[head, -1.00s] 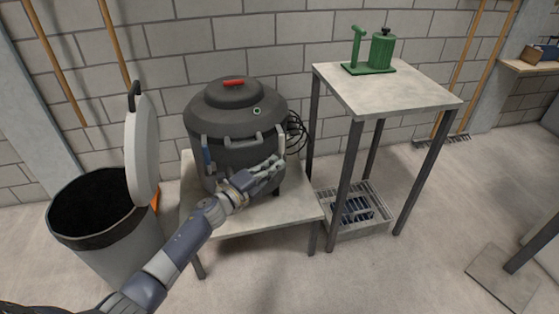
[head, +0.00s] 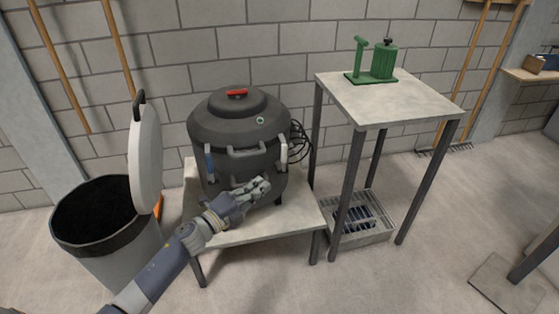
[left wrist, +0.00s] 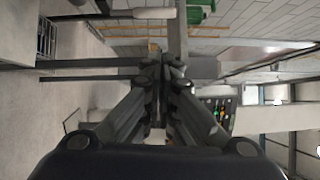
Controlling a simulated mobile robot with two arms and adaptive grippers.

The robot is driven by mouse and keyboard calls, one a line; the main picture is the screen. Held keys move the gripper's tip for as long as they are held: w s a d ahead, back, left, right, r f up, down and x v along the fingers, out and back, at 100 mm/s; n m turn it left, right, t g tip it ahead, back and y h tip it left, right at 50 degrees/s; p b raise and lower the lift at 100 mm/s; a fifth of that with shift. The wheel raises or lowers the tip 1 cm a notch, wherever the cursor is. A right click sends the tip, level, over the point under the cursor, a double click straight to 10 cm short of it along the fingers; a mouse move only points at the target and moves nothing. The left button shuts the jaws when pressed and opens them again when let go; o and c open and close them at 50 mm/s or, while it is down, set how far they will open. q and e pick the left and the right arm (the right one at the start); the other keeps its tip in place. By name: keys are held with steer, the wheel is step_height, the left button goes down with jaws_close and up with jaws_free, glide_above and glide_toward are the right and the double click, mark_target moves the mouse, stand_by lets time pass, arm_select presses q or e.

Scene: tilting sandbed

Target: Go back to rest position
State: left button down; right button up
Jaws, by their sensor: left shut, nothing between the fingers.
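My left arm comes in from the lower left in the head view. Its gripper (head: 262,187) is shut and empty, in front of the lower part of a dark grey lidded pot (head: 238,135). I cannot tell whether it touches the pot. The pot stands on a low pale table (head: 262,224), with its lid on and a red handle on top. In the left wrist view the shut fingers (left wrist: 168,72) point away over the floor. My right gripper is not in view.
An open grey bin (head: 122,262) with a raised lid (head: 146,160) stands left of the table. Right of it is a taller table (head: 385,97) bearing a green device (head: 383,62). A metal crate (head: 358,222) sits beneath. Floor at the right is mostly clear.

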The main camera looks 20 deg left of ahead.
arm_select(q)
steer(key=s+a+f+n+g+y, duration=0.1)
steer(key=s+f+n+g+y, duration=0.15)
steer(key=s+f+n, duration=0.35)
steer(key=s+f+n+g+y, duration=0.1)
steer(key=s+f+n+y, duration=0.15)
steer(key=f, duration=0.65)
steer(key=s+a+f+n+g+y, duration=0.1)
steer(key=s+f+n+g+y, duration=0.15)
steer(key=f+n, duration=0.4)
steer(key=s+d+f+n+g, duration=0.2)
steer(key=s+f, duration=0.4)
steer(key=s, duration=0.1)
steer(key=s+d+f+n+g, duration=0.2)
steer(key=s+d+f+g, duration=0.1)
steer(key=s+f, duration=0.3)
steer(key=s+d+f+n+g, duration=0.25)
steer(key=s+d+g, duration=0.2)
steer(key=s, duration=0.85)
steer(key=s+a+p, duration=0.3)
steer(key=s+p, duration=1.3)
steer(key=shift+s+f+m+g, duration=0.25)
steer(key=shift+m+g, duration=0.1)
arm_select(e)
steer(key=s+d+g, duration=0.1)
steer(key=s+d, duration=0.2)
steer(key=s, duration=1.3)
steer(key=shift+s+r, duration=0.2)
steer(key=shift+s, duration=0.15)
